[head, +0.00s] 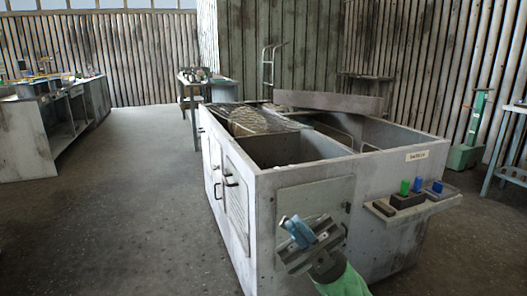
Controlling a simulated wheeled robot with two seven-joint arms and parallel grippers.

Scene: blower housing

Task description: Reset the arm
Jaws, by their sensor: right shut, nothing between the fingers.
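My right gripper (296,230) is low in the middle of the head view, at the end of my green arm. Its bluish fingers are shut with nothing between them. It shows in front of the near face of the grey blower housing (300,205); I cannot tell how far apart they are. My left gripper is not in view.
The housing has open compartments on top and black handles on its left side. A side shelf (415,207) carries a green block (405,187), blue blocks and dark blocks. A workbench (28,140) stands at far left, a green stand (470,140) at right. The left floor is clear.

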